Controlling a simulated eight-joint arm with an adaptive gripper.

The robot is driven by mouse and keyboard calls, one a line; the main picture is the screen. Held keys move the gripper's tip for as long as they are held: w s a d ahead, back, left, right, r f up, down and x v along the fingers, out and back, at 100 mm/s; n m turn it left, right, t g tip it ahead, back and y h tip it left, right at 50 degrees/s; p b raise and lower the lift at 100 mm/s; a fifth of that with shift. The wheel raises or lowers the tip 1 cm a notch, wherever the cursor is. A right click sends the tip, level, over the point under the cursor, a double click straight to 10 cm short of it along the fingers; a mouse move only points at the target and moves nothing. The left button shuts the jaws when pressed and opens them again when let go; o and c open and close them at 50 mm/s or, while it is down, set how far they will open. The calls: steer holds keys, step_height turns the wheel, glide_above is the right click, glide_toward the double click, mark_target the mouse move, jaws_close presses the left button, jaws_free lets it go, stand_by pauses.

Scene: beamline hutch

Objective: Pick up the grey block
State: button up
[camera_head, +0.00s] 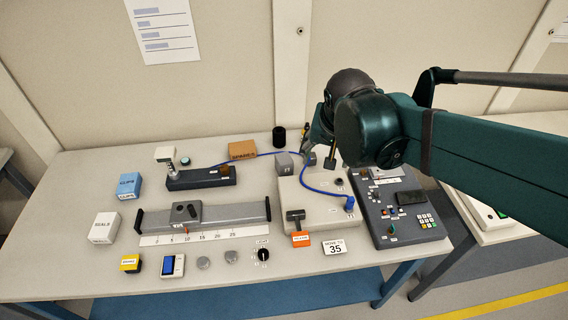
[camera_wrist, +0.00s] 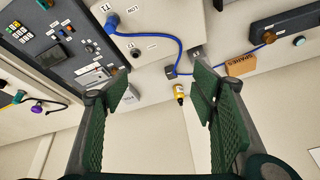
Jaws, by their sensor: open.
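The grey block (camera_head: 284,163) is a small cube at the back left corner of the pale box (camera_head: 318,207), left of a blue cable plug. In the wrist view, what looks like the block (camera_wrist: 198,52) shows at the box edge, partly hidden by the tip of the right-hand finger. My gripper (camera_wrist: 160,82) is open, with its two green padded fingers wide apart and nothing held between them. In the head view my gripper (camera_head: 318,142) is at the back of the table, right of the block, and the arm partly hides it.
A blue cable (camera_head: 314,188) loops over the pale box. A dark control panel (camera_head: 405,215) stands to the right. A brown SPARES box (camera_head: 242,150) and a black cylinder (camera_head: 279,136) are behind the block.

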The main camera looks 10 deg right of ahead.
steer(key=w+a+f+m+g+h+p, duration=0.1)
steer(key=w+a+f+m+p, duration=0.15)
steer(key=w, duration=0.35)
steer(key=w+a+f+m+g+h+p, duration=0.1)
steer(key=w+a+m, duration=0.2)
steer(key=w, duration=0.3)
steer(key=m+g+h+p, duration=0.1)
steer(key=m+g+p, duration=0.15)
steer(key=m, duration=0.25)
glide_toward(283, 158)
steer(key=shift+s+d+f+t+p, duration=0.1)
steer(key=shift+d+f+t+p, duration=0.2)
steer(key=shift+f, duration=0.2)
steer(key=shift+s+d+f+t+p, duration=0.1)
steer(key=shift+d+f+t+p, duration=0.05)
steer(key=shift+d+f, duration=0.35)
steer(key=shift+w+a+f, duration=0.2)
steer(key=shift+a+f, duration=0.15)
steer(key=shift+f, duration=0.25)
steer(key=shift+h, duration=0.3)
steer(key=shift+x, duration=1.2)
steer(key=shift+b+x, duration=0.35)
steer(key=shift+x, duration=2.3)
steer(key=shift+s, duration=0.15)
